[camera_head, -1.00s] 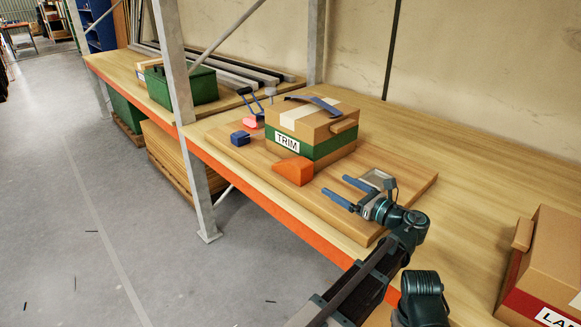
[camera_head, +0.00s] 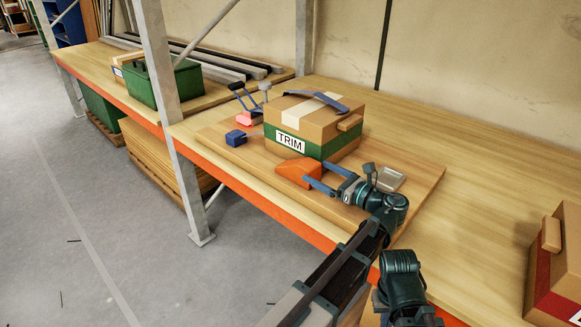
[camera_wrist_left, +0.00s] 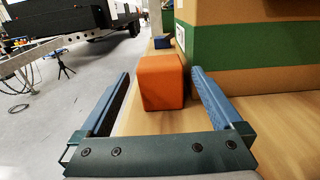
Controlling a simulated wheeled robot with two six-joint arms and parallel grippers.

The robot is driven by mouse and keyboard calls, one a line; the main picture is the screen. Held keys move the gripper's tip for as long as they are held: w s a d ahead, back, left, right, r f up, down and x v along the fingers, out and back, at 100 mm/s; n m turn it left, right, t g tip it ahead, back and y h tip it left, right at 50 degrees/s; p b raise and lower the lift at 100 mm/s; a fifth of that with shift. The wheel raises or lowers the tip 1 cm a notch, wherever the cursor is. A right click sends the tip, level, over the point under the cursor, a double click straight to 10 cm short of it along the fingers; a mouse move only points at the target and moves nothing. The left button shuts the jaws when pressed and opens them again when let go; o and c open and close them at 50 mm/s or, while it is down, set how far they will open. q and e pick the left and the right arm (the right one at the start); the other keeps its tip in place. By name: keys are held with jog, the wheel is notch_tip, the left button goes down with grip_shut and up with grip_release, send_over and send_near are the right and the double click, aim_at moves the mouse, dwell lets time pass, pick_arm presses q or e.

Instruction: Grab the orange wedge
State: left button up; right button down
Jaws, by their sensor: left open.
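The orange wedge (camera_head: 296,172) lies on the wooden board in front of the TRIM box. It also shows in the left wrist view (camera_wrist_left: 161,83), near the middle. My left gripper (camera_head: 309,174) is open, with its blue fingers reaching to the wedge from the right in the head view. In the left wrist view the open jaws (camera_wrist_left: 160,73) have one finger on each side of the wedge, with gaps visible on both sides. I cannot tell how deep the wedge sits between them. My right gripper is not in view.
The TRIM box (camera_head: 309,126) stands close behind the wedge and near the finger on the right in the wrist view. A blue block (camera_head: 235,138) and a pink-red object (camera_head: 249,118) are farther left. A silver tray-like item (camera_head: 391,179) lies behind my gripper.

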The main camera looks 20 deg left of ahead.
pick_arm(q)
jog(key=shift+w+a, duration=0.15)
jog(key=shift+a, duration=0.25)
jog(key=shift+d, duration=0.15)
jog(key=shift+c, duration=0.9)
grip_shut()
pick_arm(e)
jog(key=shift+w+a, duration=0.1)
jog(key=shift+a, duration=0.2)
pick_arm(q)
jog(key=shift+r, duration=0.2)
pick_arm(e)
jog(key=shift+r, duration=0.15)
